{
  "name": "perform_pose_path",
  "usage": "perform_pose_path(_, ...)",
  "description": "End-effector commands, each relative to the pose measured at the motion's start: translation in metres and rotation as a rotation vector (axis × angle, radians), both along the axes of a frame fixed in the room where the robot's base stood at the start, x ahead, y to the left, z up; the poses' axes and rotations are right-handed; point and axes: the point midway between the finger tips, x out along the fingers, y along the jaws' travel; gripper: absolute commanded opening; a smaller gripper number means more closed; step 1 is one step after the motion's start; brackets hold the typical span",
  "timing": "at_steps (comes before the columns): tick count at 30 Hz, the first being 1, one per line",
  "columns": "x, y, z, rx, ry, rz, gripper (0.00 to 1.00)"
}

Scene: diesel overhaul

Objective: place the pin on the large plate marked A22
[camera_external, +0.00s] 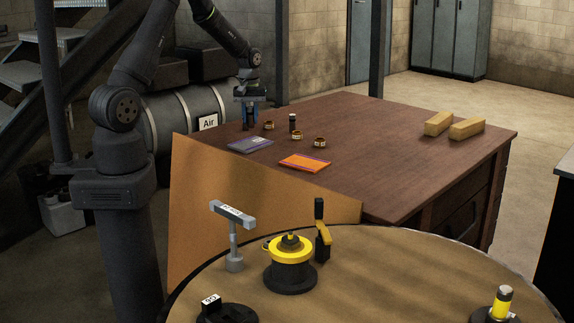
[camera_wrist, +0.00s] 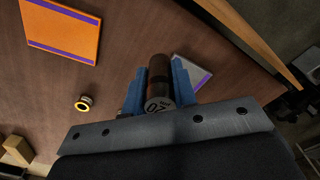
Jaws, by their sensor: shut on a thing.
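In the wrist view, my gripper (camera_wrist: 159,74) has its blue fingers shut on a dark pin (camera_wrist: 160,101), with a pale end face marked 07. In the external view, my gripper (camera_external: 250,118) is low over the table's left side; the pin is not distinct there. A grey plate with a purple band (camera_external: 250,144) lies in front of it and shows partly behind the right finger in the wrist view (camera_wrist: 188,70). An orange plate with purple bands (camera_external: 304,162) lies further right, also in the wrist view (camera_wrist: 60,30). I cannot read A22 on either plate.
A dark upright cylinder (camera_external: 292,122) stands right of my gripper. Brass-coloured rings (camera_external: 268,125) (camera_external: 320,141) lie nearby. Two wooden blocks (camera_external: 438,123) (camera_external: 467,128) lie at the right of the brown table (camera_external: 400,165). A round bench (camera_external: 390,275) with several parts is in front.

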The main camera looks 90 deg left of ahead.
Motion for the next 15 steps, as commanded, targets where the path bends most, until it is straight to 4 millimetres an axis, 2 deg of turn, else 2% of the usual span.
perform_pose_path(9, -0.034, 0.062, -0.043, -0.002, 0.001, 0.005, 0.00)
perform_pose_path(15, -0.047, 0.090, -0.062, -0.001, 0.001, 0.002, 0.00)
